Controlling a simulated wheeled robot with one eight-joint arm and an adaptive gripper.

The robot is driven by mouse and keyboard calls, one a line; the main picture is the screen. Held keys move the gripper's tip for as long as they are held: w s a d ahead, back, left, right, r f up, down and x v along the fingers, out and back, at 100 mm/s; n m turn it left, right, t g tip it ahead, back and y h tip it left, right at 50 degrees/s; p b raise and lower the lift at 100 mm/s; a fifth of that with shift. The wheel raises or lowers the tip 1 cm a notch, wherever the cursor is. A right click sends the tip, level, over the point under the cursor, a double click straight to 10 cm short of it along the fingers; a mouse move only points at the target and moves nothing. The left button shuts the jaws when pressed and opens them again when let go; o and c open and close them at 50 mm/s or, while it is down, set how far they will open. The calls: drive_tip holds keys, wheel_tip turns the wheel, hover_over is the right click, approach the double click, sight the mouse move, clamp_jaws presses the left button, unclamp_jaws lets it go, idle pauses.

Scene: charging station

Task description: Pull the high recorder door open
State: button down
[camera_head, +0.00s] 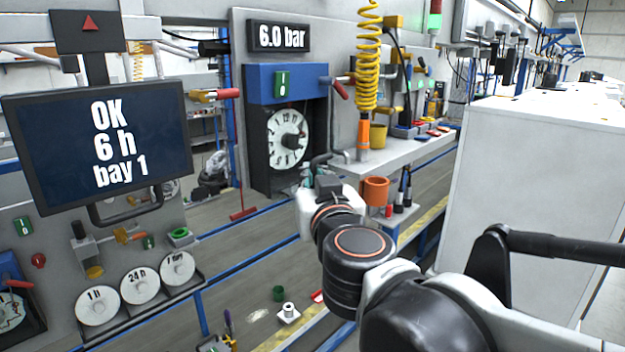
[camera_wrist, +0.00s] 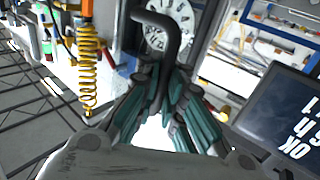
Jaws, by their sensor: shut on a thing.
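The high recorder (camera_head: 287,83) has a blue top and a dark case around a white round chart dial (camera_head: 287,138), left of centre in the head view. A dark bent door handle (camera_head: 321,158) stands at the right of the dial. My gripper (camera_head: 308,174) is at this handle, partly hidden by my wrist. In the wrist view, the green-padded fingers of my gripper (camera_wrist: 163,88) are closed around the lower part of the handle (camera_wrist: 174,42). The dial (camera_wrist: 170,22) shows behind it. I cannot tell clearly whether the door stands ajar.
A yellow coiled hose (camera_head: 368,60) hangs right of the recorder, above a shelf with an orange cup (camera_head: 376,190). A screen (camera_head: 98,135) stands at left, above several white discs. A large white cabinet (camera_head: 540,190) fills the right. A red-handled lever (camera_head: 228,93) sticks out left of the recorder.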

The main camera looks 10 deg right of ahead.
drive_tip(key=shift+s+f, duration=0.1)
idle(0.3)
drive_tip(key=c, duration=1.9)
unclamp_jaws()
drive_tip(key=shift+o, duration=1)
drive_tip(key=shift+s+d, duration=0.1)
drive_tip(key=shift+s, duration=0.25)
drive_tip(key=shift+w, duration=0.25)
drive_tip(key=s, duration=1.2)
drive_tip(key=shift+d, duration=0.15)
